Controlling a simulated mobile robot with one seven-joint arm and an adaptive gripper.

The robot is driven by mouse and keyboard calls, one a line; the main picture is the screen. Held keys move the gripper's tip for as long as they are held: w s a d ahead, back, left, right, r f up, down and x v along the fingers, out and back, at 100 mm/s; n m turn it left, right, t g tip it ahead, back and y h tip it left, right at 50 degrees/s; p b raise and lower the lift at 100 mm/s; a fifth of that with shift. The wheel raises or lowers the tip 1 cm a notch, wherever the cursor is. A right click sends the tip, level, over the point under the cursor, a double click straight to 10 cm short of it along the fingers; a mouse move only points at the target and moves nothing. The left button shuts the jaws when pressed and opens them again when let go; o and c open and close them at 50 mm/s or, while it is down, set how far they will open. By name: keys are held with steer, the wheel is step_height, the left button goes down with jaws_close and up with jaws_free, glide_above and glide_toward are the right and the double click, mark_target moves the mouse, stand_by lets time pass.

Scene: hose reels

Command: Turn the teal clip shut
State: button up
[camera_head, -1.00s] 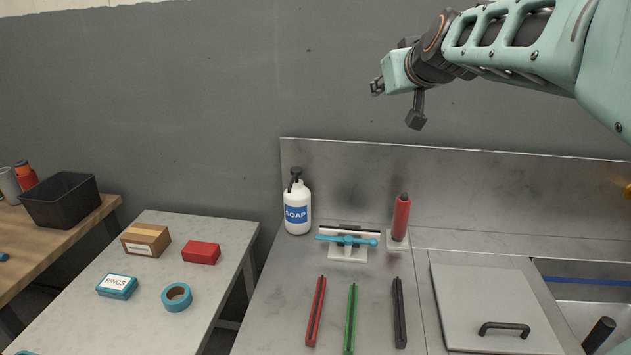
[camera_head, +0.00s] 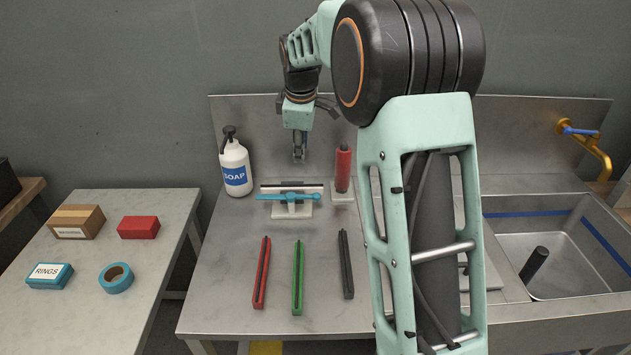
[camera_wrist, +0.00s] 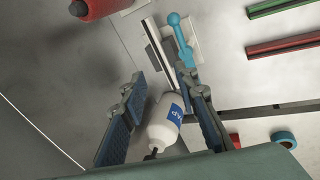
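The teal clip (camera_head: 290,197) is a bar with a round knob, lying crosswise on a small white stand (camera_head: 290,211) on the steel counter. A dark-and-pale strip (camera_head: 292,186) runs just behind it. In the wrist view the teal clip (camera_wrist: 181,42) shows its knob end, beside the strip (camera_wrist: 156,48). My gripper (camera_head: 299,158) points down above and behind the clip, apart from it. In the wrist view my gripper (camera_wrist: 164,82) has its two fingers spread, with nothing held between them.
A white soap bottle (camera_head: 235,168) stands left of the clip, and a red cylinder (camera_head: 343,170) stands to its right. Red (camera_head: 261,272), green (camera_head: 298,278) and black (camera_head: 346,264) bars lie in front. A steel backsplash (camera_head: 250,120) rises behind.

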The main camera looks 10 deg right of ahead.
steer(key=n+g, duration=0.2)
glide_above(310, 197)
steer(key=s, duration=0.2)
step_height(310, 197, down, 4)
steer(key=f, duration=0.3)
steer(key=w+f, duration=0.1)
steer(key=f, duration=0.3)
steer(key=w+f, duration=0.1)
steer(key=f, duration=0.2)
steer(key=shift+w+f, duration=0.1)
steer(key=shift+f, duration=0.2)
steer(key=shift+c, duration=0.2)
jaws_close()
